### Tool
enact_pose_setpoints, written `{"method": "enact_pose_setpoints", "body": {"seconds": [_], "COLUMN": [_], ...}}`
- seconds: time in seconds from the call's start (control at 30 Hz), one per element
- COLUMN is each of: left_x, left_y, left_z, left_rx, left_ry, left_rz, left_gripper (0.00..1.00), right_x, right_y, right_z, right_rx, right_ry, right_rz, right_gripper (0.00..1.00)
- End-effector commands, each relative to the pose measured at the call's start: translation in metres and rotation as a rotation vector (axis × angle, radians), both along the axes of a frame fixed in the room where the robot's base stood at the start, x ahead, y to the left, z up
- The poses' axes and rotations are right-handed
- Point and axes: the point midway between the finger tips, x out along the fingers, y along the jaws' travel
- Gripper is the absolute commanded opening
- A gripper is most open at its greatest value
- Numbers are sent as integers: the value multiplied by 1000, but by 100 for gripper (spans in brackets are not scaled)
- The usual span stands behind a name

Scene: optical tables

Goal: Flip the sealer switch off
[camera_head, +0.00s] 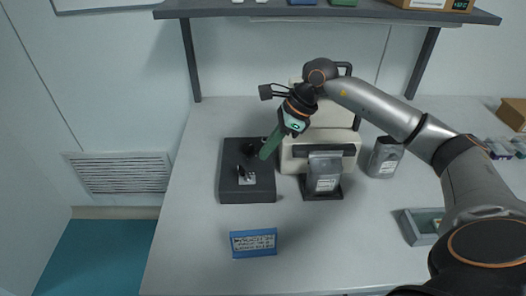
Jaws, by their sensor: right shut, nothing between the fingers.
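A dark control box (230,188) lies on the table left of centre. On its top are a small light plate with a black switch lever (243,172) and a dark knob-like part further back. The lever's exact position is too small to tell. The cream sealer (292,160) stands just right of the box, with a grey pouch (325,172) upright at its front. My right gripper (266,153) is shut and empty. Its green fingers point down and left over the back right of the box, partly covering it. I cannot tell whether they touch it. My left gripper is not in view.
A blue-framed label sign (254,243) stands in front of the box. Another grey pouch (385,157) stands right of the sealer. A grey tray (416,229) lies partly under my right arm. A dark shelf (230,10) spans above.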

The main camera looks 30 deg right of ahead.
Motion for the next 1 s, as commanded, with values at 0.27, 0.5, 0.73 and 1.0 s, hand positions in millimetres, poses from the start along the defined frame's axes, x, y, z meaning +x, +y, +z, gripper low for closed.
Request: {"method": "enact_pose_setpoints", "body": {"seconds": [0.27,0.5,0.73,1.0], "left_x": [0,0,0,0], "left_y": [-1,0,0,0], "left_z": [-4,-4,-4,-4], "left_rx": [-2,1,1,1], "left_ry": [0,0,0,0], "left_rz": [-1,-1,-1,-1], "left_gripper": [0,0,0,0], "right_x": [9,13,14,14], "right_y": [14,22,23,23], "right_z": [59,90,97,97], "right_rx": [2,1,0,0], "right_ry": [-5,-1,2,2], "right_rz": [2,1,0,0], "right_gripper": [0,0,0,0]}}
